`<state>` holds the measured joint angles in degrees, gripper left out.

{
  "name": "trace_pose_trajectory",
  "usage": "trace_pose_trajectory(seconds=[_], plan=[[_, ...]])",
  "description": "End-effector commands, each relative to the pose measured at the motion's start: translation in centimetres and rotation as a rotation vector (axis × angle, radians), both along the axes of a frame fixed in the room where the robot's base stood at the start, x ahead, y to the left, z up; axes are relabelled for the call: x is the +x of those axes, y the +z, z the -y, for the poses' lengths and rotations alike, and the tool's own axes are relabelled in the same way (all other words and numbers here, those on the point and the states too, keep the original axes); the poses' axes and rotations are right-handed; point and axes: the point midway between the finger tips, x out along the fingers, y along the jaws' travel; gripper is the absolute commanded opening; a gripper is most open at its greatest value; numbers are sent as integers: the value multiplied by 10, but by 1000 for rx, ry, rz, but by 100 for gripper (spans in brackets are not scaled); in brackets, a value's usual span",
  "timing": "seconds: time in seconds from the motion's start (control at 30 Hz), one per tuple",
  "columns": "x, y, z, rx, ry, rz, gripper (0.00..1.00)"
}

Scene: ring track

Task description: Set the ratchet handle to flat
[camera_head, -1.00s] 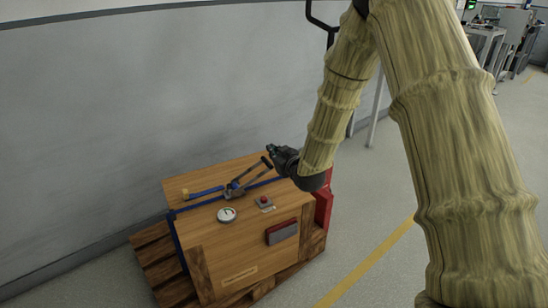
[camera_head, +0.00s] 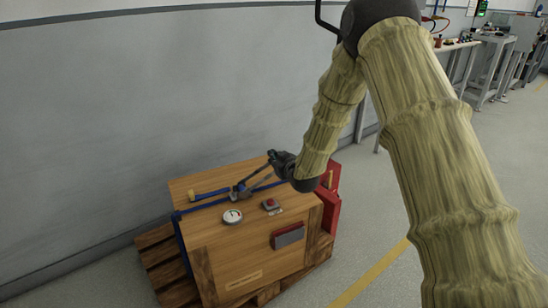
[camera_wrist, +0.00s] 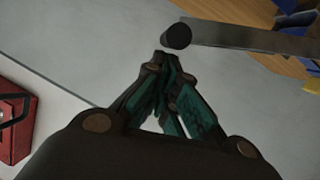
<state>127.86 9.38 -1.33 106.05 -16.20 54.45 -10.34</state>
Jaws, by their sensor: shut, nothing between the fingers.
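The ratchet (camera_head: 240,193) sits on the blue strap on top of a wooden crate (camera_head: 230,261). Its handle (camera_head: 258,175) is raised at a slant, up and to the right. In the wrist view the handle (camera_wrist: 255,38) is a grey bar with a dark round end, just beyond my fingertips. My gripper (camera_head: 272,157) is at the upper end of the handle, and its fingers also show closed together in the wrist view (camera_wrist: 165,68). Nothing is between the fingers. I cannot tell whether they touch the handle.
The crate rests on a wooden pallet (camera_head: 160,262) by the grey wall. Floor to the right is clear.

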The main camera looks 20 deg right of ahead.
Motion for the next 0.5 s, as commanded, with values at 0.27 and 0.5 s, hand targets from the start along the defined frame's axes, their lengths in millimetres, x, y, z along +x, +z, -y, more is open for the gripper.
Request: trace_pose_trajectory(seconds=[0.27,0.5], plan=[[0,0,1,3,-1,0,0],[1,-10,10,83,-3,-14,0]])
